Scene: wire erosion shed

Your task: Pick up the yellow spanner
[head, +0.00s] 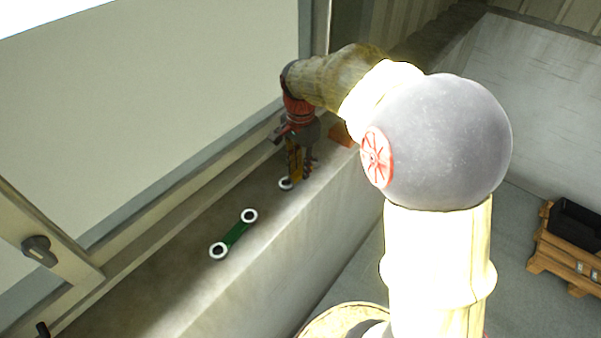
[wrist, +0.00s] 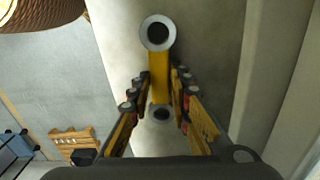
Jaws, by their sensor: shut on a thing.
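The yellow spanner (wrist: 159,68) has a pale ring at each end and lies lengthwise between my fingers in the wrist view. My gripper (wrist: 160,82) is shut on its yellow handle, with one ring beyond the fingertips and the other back between the fingers. In the head view my gripper (head: 300,170) points down at the ledge by the window. There one pale ring of the yellow spanner (head: 286,184) shows below the fingers, and the rest is mostly hidden by them. I cannot tell whether the spanner touches the ledge.
A green spanner (head: 236,234) with pale rings lies on the same ledge (head: 185,285), nearer the camera. An orange object (head: 340,134) sits behind my gripper, partly hidden by my arm. The window frame borders the ledge on the left. A wooden pallet (head: 566,250) with a black bin stands on the floor at right.

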